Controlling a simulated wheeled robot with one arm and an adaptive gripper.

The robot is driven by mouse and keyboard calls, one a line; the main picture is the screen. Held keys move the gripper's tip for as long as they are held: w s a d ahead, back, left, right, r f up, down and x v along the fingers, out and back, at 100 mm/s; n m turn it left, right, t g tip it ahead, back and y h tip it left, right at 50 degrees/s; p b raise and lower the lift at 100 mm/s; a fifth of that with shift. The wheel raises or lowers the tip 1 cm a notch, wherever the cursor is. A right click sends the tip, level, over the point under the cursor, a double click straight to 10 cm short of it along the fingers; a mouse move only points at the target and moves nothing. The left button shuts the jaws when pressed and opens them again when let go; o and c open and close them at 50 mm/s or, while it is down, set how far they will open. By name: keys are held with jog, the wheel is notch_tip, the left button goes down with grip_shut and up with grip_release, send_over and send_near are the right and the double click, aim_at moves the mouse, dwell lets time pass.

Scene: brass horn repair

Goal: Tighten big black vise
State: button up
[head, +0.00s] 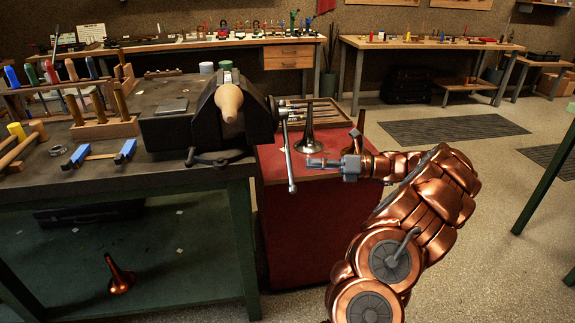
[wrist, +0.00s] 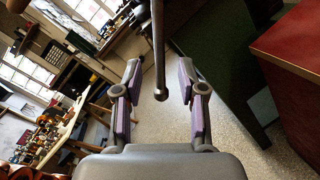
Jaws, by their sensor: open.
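The big black vise (head: 212,115) stands on the corner of the dark-topped workbench in the head view. A tan wooden piece (head: 229,101) sits at its jaws. Its long metal handle (head: 287,152) hangs nearly vertical at the vise's right side, ending in a ball. My gripper (head: 318,162) is just right of the handle's lower half, pointing left at it. In the wrist view the handle (wrist: 158,50) comes down between the open fingers of my gripper (wrist: 158,85), with its ball end (wrist: 161,95) between the pads. Neither finger visibly touches it.
A red cabinet (head: 305,235) stands right of the workbench (head: 130,172), below my gripper. On it are a metal bell (head: 308,140) and a tool tray (head: 318,104). Wooden tool racks (head: 105,128) and blue-ended clamps (head: 125,152) lie left of the vise. Open floor (head: 500,220) extends right.

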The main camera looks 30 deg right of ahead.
aim_at(289, 167)
jog(key=x, duration=0.7)
jog(key=shift+a, duration=0.1)
grip_shut()
dwell(0.6)
